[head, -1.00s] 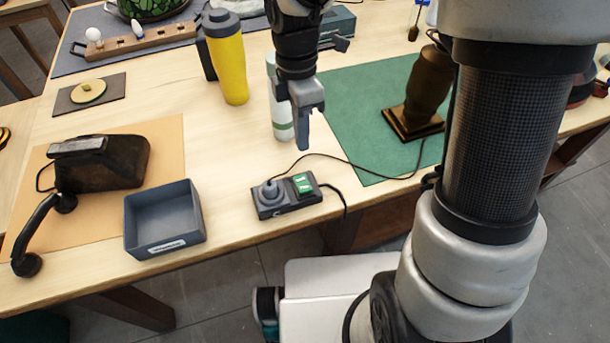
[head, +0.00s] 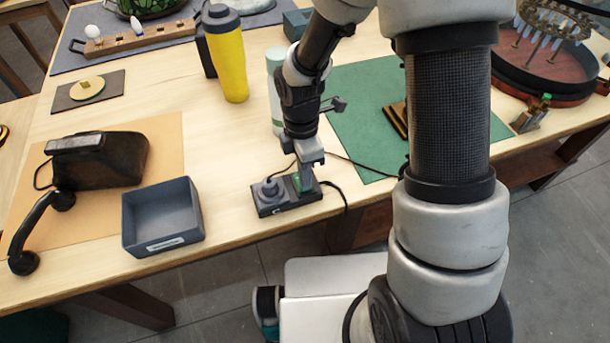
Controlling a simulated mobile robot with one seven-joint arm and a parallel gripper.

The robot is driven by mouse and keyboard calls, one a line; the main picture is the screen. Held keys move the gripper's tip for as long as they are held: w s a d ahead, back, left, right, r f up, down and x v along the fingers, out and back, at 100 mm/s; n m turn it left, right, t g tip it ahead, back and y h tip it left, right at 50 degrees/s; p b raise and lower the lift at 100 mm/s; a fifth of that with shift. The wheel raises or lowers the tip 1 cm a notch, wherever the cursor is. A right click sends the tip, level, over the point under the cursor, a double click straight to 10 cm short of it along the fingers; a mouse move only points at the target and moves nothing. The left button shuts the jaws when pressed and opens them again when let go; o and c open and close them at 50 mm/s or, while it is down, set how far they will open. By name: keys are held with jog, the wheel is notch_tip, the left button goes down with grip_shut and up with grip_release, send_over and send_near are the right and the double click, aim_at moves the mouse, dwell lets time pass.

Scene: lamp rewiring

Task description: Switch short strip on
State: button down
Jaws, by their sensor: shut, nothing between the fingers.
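The short strip (head: 268,207) is a small dark grey power strip near the table's front edge. My gripper (head: 305,186) is shut and empty, pointing down at the switch. Its fingertips are at or just above the switch and hide part of it, so I cannot tell whether they touch. Whether the switch is lit or tipped is too small to tell.
A grey open bin (head: 163,220) stands left of the strip, with a black telephone (head: 100,160) behind it. A yellow bottle (head: 226,60) and a pale bottle (head: 275,85) stand behind. Dark cords run from the strip over the table and its edge. A green mat (head: 350,90) lies right.

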jog(key=shift+f, duration=0.1)
jog(key=shift+s+f+b, duration=0.2)
jog(key=shift+f+b, duration=0.1)
jog(key=shift+f, duration=0.1)
jog(key=shift+r, duration=0.25)
jog(key=shift+w, duration=0.1)
jog(key=shift+w+a+r+p, duration=0.15)
jog(key=shift+w+r+p, duration=0.1)
jog(key=shift+w+p, duration=0.35)
jog(key=shift+w, duration=0.1)
jog(key=shift+r, duration=0.1)
